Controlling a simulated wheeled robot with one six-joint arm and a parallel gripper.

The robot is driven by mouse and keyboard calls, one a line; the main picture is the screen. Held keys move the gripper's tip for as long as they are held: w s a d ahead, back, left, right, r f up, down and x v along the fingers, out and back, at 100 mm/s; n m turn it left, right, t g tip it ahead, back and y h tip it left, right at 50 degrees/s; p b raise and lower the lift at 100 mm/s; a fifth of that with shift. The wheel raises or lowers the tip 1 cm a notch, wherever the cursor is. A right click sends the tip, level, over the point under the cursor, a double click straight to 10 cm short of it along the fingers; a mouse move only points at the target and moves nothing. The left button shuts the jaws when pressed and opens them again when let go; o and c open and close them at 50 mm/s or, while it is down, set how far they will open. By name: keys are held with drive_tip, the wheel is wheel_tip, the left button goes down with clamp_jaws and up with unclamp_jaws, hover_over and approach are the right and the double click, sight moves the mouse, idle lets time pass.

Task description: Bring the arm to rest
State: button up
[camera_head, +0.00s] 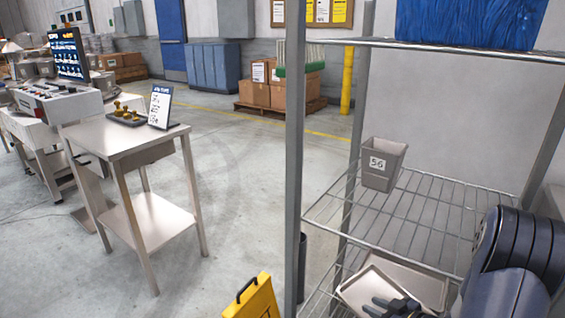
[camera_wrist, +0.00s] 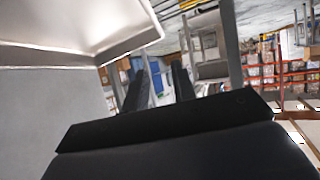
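My arm (camera_head: 510,262) comes in at the lower right of the head view, dark blue-grey and bent. My gripper (camera_head: 388,304) is at the bottom edge of that view, in front of the pale trays (camera_head: 425,284) on the lower wire shelf. The wrist view shows the two black fingers of my gripper (camera_wrist: 161,84) apart, with nothing between them. A pale tray edge (camera_wrist: 92,50) is close by at the upper left of the wrist view. I cannot tell whether the gripper touches a tray.
A metal rack (camera_head: 294,160) stands close on the right. A grey bin (camera_head: 382,165) marked 56 is on its middle wire shelf. A yellow floor sign (camera_head: 253,298) is at the bottom. A steel table (camera_head: 110,140) stands at left, with clear floor (camera_head: 235,190) between.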

drive_tip(key=f, duration=0.1)
drive_tip(key=f+b, duration=0.1)
drive_tip(key=f, duration=0.3)
drive_tip(key=shift+s+d+b, duration=0.2)
drive_tip(key=shift+s+b, duration=0.05)
drive_tip(key=shift+b, duration=0.15)
drive_tip(key=p+v, duration=0.2)
drive_tip(key=v, duration=0.5)
drive_tip(key=b+x, duration=0.2)
drive_tip(key=x, duration=0.5)
drive_tip(key=shift+w+a+f, duration=0.1)
drive_tip(key=shift+a+f, duration=0.05)
drive_tip(key=shift+f, duration=0.05)
wheel_tip(320, 180, up, 10)
drive_tip(key=p, duration=0.4)
drive_tip(key=w+a+r+m+t+h+p, duration=0.1)
drive_tip(key=w+a+r+m+h+p, duration=0.15)
drive_tip(key=a+r+p, duration=0.75)
drive_tip(key=s+r+m+t+h+p, duration=0.1)
drive_tip(key=s+m+h+p, duration=0.3)
drive_tip(key=p, duration=1)
drive_tip(key=shift+s+d+r+p, duration=0.2)
drive_tip(key=shift+s+r+p, duration=0.15)
drive_tip(key=shift+s+r, duration=0.45)
